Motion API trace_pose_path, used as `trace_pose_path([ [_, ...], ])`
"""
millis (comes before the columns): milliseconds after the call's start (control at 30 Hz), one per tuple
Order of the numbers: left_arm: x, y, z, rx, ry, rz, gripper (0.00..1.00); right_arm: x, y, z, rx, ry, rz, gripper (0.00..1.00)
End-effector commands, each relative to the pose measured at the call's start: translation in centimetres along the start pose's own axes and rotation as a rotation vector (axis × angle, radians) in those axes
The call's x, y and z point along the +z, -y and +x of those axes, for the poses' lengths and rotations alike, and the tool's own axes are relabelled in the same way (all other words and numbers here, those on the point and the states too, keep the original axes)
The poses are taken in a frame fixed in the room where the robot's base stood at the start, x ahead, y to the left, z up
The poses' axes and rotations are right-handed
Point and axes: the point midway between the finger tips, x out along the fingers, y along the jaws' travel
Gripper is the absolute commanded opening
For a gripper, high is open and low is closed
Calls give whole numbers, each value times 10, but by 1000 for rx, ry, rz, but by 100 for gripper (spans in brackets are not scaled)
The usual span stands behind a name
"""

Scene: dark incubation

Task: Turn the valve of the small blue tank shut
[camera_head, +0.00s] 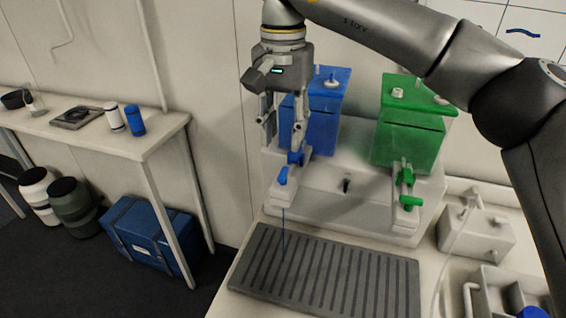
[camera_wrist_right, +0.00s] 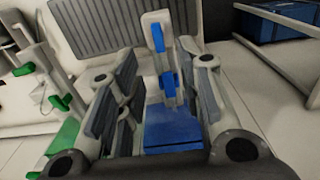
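The small blue tank (camera_head: 325,120) stands on a white stand at the back, and shows low in the right wrist view (camera_wrist_right: 175,130). Its blue valve (camera_head: 283,176) is on the front, below the tank, and shows in the wrist view (camera_wrist_right: 168,82) with a pale spout piece beyond it. A thin blue stream (camera_head: 283,235) runs down from there to the tray. My right gripper (camera_head: 283,138) points down just above and in front of the valve. Its fingers are apart, with the valve between them in the wrist view; I cannot tell if they touch it. My left gripper is not in view.
A green tank (camera_head: 408,140) with a green valve (camera_head: 407,190) stands close on the right. A grey ribbed tray (camera_head: 330,280) lies in front. A small white device (camera_head: 475,232) is at the right. A side table (camera_head: 150,140) with bottles is at the left.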

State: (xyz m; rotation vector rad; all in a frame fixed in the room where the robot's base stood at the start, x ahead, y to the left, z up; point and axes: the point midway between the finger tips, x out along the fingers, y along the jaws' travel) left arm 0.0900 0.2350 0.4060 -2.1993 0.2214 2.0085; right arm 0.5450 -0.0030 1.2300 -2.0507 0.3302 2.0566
Motion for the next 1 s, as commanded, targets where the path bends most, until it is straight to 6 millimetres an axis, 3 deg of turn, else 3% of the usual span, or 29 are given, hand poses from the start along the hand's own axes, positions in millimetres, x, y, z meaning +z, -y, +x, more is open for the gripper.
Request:
trace_pose_path([
  [200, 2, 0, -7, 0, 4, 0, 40, 1, 0, 42, 2, 4, -1, 34],
  [433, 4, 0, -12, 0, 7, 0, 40, 1, 0, 74, -2, 3, 0, 34],
  [833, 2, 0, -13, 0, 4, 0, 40, 1, 1, 83, -3, 1, 1, 34],
  [1000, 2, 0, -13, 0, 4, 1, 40, 1, 1, 83, -3, 1, 1, 14],
])
